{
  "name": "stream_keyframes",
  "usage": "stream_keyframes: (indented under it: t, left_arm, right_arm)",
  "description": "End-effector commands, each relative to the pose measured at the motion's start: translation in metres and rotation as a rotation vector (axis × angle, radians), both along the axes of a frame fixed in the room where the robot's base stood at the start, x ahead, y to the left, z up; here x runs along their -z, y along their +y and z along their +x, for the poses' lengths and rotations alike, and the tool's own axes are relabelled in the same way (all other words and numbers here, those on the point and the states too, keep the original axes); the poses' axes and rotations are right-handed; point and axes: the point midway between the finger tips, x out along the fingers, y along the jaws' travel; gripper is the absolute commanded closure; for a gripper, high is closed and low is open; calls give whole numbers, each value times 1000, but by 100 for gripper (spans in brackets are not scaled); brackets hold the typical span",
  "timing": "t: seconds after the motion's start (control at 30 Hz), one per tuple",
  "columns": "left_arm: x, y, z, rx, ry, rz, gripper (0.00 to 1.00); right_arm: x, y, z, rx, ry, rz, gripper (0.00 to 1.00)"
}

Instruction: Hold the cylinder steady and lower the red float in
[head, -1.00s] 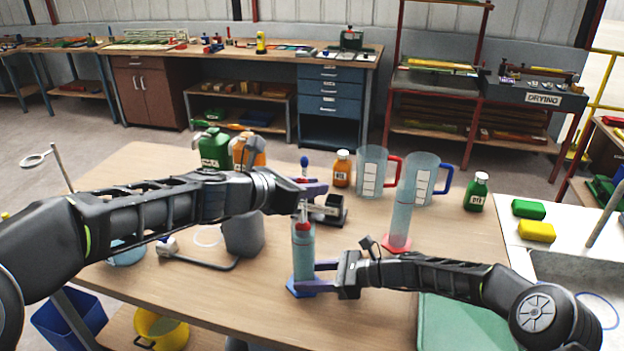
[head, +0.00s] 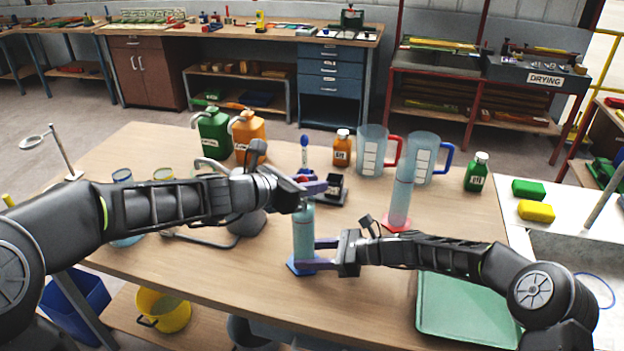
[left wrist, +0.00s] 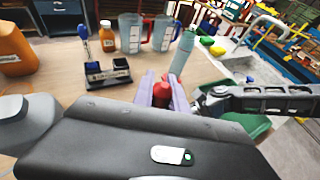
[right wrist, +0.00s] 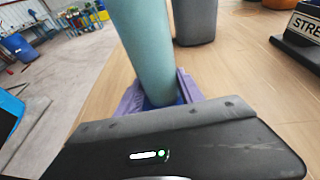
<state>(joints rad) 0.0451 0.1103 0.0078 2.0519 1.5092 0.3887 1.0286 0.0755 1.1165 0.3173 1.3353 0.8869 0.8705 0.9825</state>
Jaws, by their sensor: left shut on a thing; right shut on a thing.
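The clear blue-tinted cylinder (head: 303,235) stands upright on its blue base (head: 300,267) near the table's front. My right gripper (head: 320,254) is shut around its lower part, as the right wrist view shows with the cylinder (right wrist: 147,45) between purple fingers (right wrist: 160,95). My left gripper (head: 312,186) is right above the cylinder's mouth, shut on the red float (left wrist: 162,93), whose red top shows between the fingers in the left wrist view. The float's lower part is hidden or too faint to make out in the cylinder.
A second cylinder with a red base (head: 398,222) stands to the right. Behind are two measuring jugs (head: 371,152), an orange bottle (head: 342,148) and a small black stand (head: 332,190). A green tray (head: 465,308) lies at front right. The table front between is clear.

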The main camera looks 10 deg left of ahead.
Motion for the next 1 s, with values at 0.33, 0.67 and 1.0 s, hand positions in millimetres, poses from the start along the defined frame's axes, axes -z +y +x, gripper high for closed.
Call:
stream_keyframes:
  t: [0.33,0.67,1.0]
  left_arm:
    - [0,0,0,0,1,-1,72]
    - [0,0,0,0,1,-1,57]
    - [-7,9,-12,-2,-2,0,57]
  right_arm:
    - [0,0,0,0,0,0,78]
    - [0,0,0,0,0,0,78]
    - [0,0,0,0,0,0,78]
